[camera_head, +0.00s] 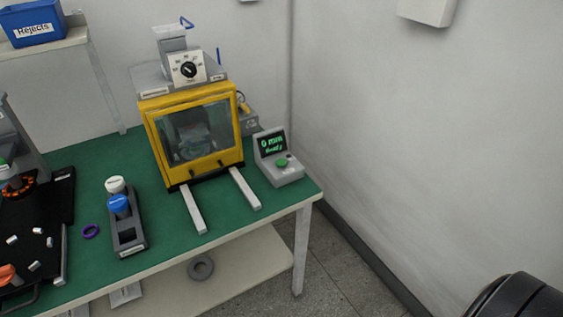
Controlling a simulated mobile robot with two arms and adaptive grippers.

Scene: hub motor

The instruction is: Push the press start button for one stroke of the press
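The press (195,125) stands on the green table, a yellow frame with a clear front guard that looks closed. A blurred grey part shows inside behind the guard. A dial (187,69) sits on top of the press. To its right is a small grey control box (283,172) with a green button (282,162) on its sloped front and a dark screen (271,143) with green text, too small to read surely. Nothing touches the button. Neither of my grippers shows in this view.
Two pale rails (245,189) stick out in front of the press. A dark holder (127,236) with white-capped and blue-capped items, a purple ring (90,231) and a black tray (62,205) lie left. A blue Rejects bin (33,27) is at the back left. The table's right edge is near the control box.

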